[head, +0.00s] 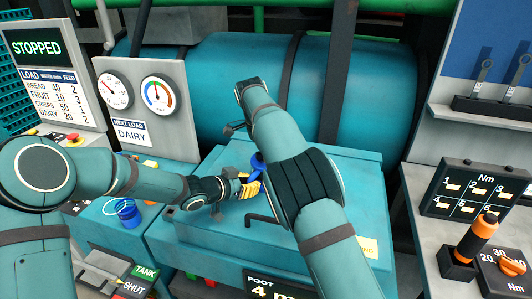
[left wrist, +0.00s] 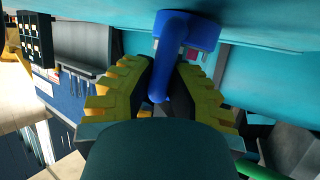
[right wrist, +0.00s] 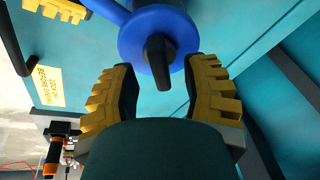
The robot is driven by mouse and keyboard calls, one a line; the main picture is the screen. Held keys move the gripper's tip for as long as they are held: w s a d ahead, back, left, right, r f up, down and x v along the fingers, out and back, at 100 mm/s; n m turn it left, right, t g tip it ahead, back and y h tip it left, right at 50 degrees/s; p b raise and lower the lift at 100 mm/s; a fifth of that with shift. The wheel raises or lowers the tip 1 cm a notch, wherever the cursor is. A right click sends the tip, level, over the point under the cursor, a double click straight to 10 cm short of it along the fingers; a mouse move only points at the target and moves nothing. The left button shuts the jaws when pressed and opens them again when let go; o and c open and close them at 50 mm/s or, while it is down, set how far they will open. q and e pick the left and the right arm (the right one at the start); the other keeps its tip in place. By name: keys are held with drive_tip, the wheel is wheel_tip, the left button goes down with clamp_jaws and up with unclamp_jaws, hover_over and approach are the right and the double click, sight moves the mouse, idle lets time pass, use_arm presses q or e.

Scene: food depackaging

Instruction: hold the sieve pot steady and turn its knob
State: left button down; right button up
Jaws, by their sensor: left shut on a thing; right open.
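The blue sieve pot (head: 257,160) is at the teal cabinet's top, partly hidden by my right arm. My left gripper (head: 252,186) is shut on the pot's blue arm (left wrist: 168,62), which runs between its yellow fingers in the left wrist view. In the right wrist view the pot shows as a round blue disc (right wrist: 135,45) with a black knob (right wrist: 158,62) at its middle. In the head view my right arm hides that gripper.
The teal cabinet top (head: 340,185) carries a black bent handle (head: 262,218). A blue ring-shaped item (head: 128,212) lies on the left counter. A large teal tank (head: 365,85) stands behind. An orange-handled tool (head: 478,238) and a torque panel (head: 475,190) are at right.

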drive_tip(key=v, duration=0.6)
drive_tip(key=shift+r, duration=0.1)
use_arm(q)
drive_tip(key=c, duration=0.9)
unclamp_jaws()
drive_tip(key=shift+c, duration=0.2)
